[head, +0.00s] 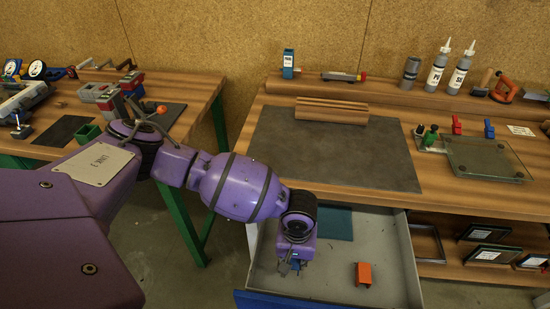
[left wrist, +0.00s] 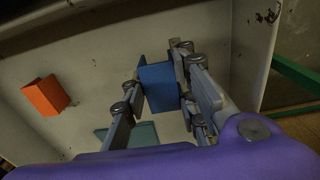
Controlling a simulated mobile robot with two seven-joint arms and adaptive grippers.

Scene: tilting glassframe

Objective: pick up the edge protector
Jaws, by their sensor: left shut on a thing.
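My left gripper (head: 290,266) reaches down into the open drawer (head: 395,262). In the left wrist view my left gripper (left wrist: 158,98) is shut on a blue angled piece, which looks like an edge protector (left wrist: 158,82). The blue piece sits between the two fingers, with its upper part showing past them. In the head view only a little blue shows at the fingertips. An orange angled piece (head: 364,274) of similar kind lies apart on the drawer floor, and it also shows in the left wrist view (left wrist: 46,95). My right gripper is not in view.
A teal flat piece (head: 335,222) lies at the back of the drawer. The drawer walls stand close around my left gripper. Above are the bench with a dark mat (head: 335,145) and a glass plate (head: 486,158). A second bench (head: 195,95) holds tools at left.

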